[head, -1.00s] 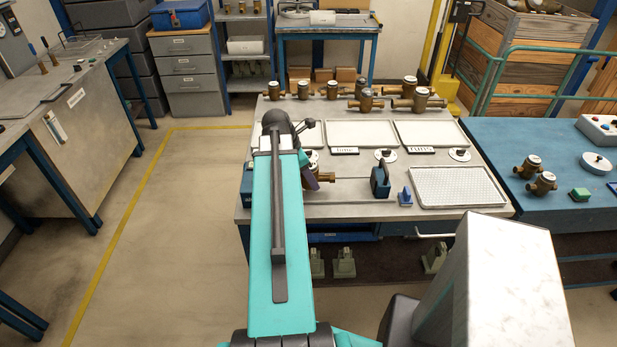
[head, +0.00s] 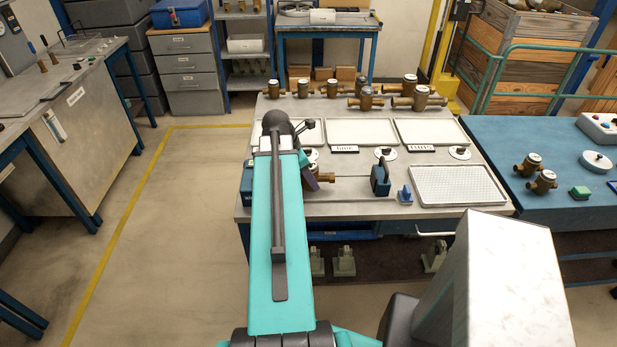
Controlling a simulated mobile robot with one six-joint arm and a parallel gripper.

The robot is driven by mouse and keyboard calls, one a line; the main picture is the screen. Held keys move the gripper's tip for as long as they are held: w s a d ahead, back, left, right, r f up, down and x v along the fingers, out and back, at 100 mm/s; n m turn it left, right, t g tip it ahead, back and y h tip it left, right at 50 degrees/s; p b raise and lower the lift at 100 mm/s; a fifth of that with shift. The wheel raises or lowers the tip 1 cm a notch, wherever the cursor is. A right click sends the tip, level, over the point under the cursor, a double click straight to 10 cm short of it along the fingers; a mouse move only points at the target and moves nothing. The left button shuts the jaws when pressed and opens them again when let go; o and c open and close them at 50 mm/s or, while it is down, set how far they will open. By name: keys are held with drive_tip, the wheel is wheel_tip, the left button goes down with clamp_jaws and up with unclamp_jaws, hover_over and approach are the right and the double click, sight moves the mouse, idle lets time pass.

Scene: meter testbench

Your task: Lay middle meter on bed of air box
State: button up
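I cannot tell which one the task calls the middle meter. A rig with a blue block at its right end (head: 380,180) and another at its left (head: 247,184) lies along the bench front; it may be the air box. A brass meter body (head: 325,177) shows between the blocks, partly behind my arm. My gripper (head: 311,178) is low over this rig, mostly hidden by my teal arm. Its fingers' opening and any contact with the brass body are hidden.
White trays (head: 431,133) lie mid-bench, with small white discs before them. A perforated tray (head: 459,201) and a small blue piece (head: 405,195) lie front right. Two more brass meters (head: 543,182) stand on the blue table (head: 497,130) at right. Floor to the left is clear.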

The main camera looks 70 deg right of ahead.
drive_tip(key=shift+f, duration=0.4)
idle(0.3)
drive_tip(key=o, duration=2.2)
drive_tip(key=shift+w+r+p, duration=0.1)
drive_tip(key=shift+r+p, duration=2.85)
drive_tip(key=shift+r, duration=0.55)
drive_tip(key=shift+w, duration=0.1)
